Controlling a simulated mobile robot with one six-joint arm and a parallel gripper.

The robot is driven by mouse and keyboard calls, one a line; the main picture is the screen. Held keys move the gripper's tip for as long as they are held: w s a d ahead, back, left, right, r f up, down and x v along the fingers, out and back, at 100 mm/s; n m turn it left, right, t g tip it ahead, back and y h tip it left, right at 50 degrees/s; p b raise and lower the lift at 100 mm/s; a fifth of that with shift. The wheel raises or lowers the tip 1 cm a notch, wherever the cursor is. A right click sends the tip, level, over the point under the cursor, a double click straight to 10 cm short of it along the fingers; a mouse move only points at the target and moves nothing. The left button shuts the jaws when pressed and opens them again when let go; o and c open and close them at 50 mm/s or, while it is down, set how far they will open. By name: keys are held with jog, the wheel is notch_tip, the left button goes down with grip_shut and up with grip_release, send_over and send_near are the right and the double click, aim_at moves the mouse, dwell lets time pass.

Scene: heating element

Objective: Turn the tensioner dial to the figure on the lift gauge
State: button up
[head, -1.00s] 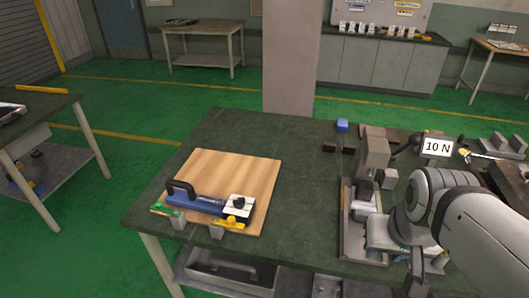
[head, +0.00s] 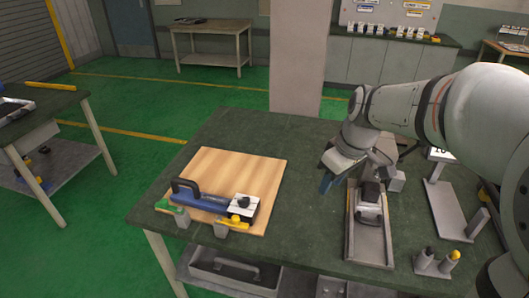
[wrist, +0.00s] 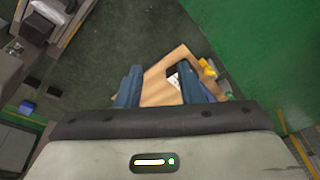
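The blue tensioner (head: 205,202) with a black handle lies on a wooden board at the table's left. Its black dial (head: 243,201) sits on a white block at its right end; no dial figures are legible. The lift gauge's white display (head: 440,155) at the right is partly hidden by my arm; only about "10" shows now, and it read "10 N" earlier. My gripper (head: 327,181) is right of the board, above the table and apart from the dial. In the wrist view its blue fingers (wrist: 160,70) are spread and empty, with the white block (wrist: 173,80) showing beyond them.
The wooden board (head: 215,165) has small green and yellow parts along its front edge. A grey metal fixture (head: 370,240) stands right of centre. Grey and yellow-topped pegs (head: 437,262) stand at the front right. The green table top between board and fixture is clear.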

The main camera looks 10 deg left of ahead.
jog(key=w+a+f+n+g+y, duration=0.1)
jog(key=w+a+f+n, duration=0.5)
jog(key=w+a, duration=0.3)
jog(key=n+g+y, duration=0.1)
jog(key=n+g, duration=0.1)
jog(key=n, duration=0.5)
send_near(243, 198)
jog(key=p+x, duration=0.1)
jog(key=x, duration=0.7)
jog(key=shift+a+f, duration=0.1)
jog(key=shift+f, duration=0.3)
